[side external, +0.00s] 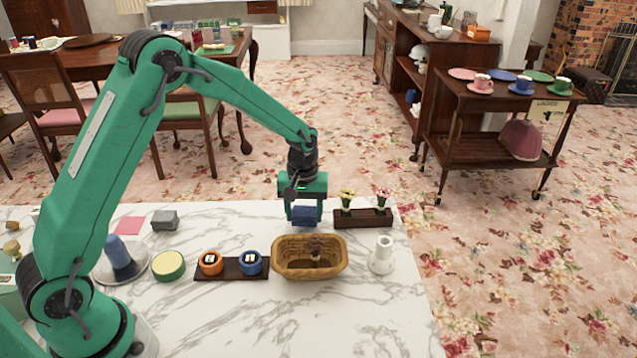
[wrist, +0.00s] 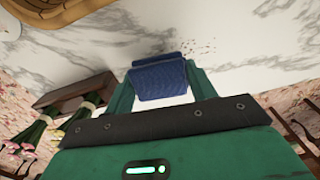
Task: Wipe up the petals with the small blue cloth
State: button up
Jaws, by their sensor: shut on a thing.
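My green gripper (side external: 305,208) is over the far side of the marble counter, behind the wicker basket. It is shut on the small blue cloth (side external: 304,217), which is folded into a thick pad between the fingers. In the wrist view the cloth (wrist: 160,80) sits between the two fingertips (wrist: 162,88), close to the marble. I cannot tell whether it touches the surface. Small dark specks, likely the petals (wrist: 200,46), lie scattered on the marble just beyond the cloth in the wrist view. I cannot make out the petals in the side view.
The wicker basket (side external: 309,268) stands in front of my gripper. A dark planter (side external: 362,219) with flowers is close on the right. A white vase (side external: 382,255), a rack with orange and blue items (side external: 231,269) and a grey block (side external: 165,221) also stand on the counter.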

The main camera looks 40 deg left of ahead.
aim_at(292, 211)
jog(key=shift+f, duration=0.75)
jog(key=shift+s+a+f, duration=0.15)
jog(key=shift+s+a, duration=0.4)
jog(key=shift+c, duration=0.4)
jog(key=shift+s+a, duration=2.1)
jog(key=shift+s, duration=0.05)
jog(key=shift+w+d, duration=2.75)
jog(key=shift+s+a+r, duration=0.1)
jog(key=shift+r, duration=4)
